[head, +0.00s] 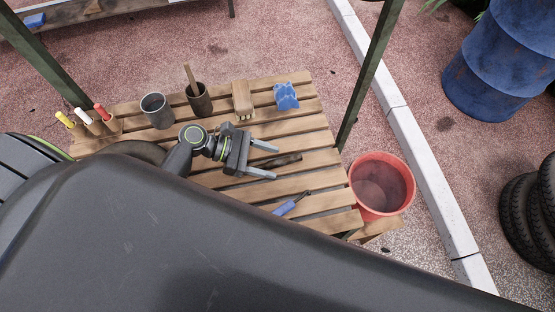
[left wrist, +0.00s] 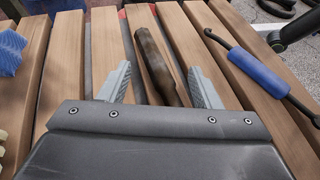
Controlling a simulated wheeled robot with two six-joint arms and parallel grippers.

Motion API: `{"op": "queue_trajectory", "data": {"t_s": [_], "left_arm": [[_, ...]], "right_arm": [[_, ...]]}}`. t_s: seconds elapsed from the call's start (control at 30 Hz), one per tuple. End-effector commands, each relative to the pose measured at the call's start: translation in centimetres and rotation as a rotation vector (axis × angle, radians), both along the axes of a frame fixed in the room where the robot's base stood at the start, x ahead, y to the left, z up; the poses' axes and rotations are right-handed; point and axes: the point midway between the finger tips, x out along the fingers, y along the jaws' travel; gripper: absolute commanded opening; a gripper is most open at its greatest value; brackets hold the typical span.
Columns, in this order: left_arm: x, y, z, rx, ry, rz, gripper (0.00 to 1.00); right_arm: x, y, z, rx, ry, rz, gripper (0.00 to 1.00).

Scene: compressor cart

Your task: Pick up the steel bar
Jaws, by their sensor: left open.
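The steel bar (head: 288,160) appears as a dark brown, rusty-looking bar lying on the slatted wooden table top (head: 310,120). It also shows in the left wrist view (left wrist: 154,58), running lengthwise between the fingers. My left gripper (head: 274,162) is open, with one finger to each side of the bar. In the left wrist view its fingers (left wrist: 160,72) show a gap on both sides of the bar, with no contact visible. The bar's near end is hidden by the gripper body in the left wrist view. My right gripper is not in view.
A blue-handled hooked tool (head: 291,204) lies near the bar. A red bucket (head: 381,185) is at the right, beside a green post (head: 367,75).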

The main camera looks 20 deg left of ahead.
Motion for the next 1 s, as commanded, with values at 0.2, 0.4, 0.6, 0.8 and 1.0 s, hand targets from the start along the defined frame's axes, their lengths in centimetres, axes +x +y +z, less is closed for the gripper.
{"op": "queue_trajectory", "data": {"t_s": [0.2, 0.4, 0.6, 0.8, 1.0], "left_arm": [[0.20, -0.81, -0.36, 0.001, 0.000, -0.001, 0.58], [0.20, -0.77, -0.35, 0.001, 0.000, -0.001, 0.50], [0.19, -0.76, -0.35, 0.001, 0.000, -0.001, 0.24], [0.19, -0.75, -0.35, 0.001, 0.000, -0.001, 0.00], [0.20, -0.77, -0.31, 0.000, -0.001, 0.000, 0.00]], "right_arm": [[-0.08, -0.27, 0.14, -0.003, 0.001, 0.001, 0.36], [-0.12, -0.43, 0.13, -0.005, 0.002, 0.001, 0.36], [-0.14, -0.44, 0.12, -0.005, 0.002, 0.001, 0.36], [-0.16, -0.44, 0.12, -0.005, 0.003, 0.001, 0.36], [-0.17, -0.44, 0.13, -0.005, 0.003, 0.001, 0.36]]}}
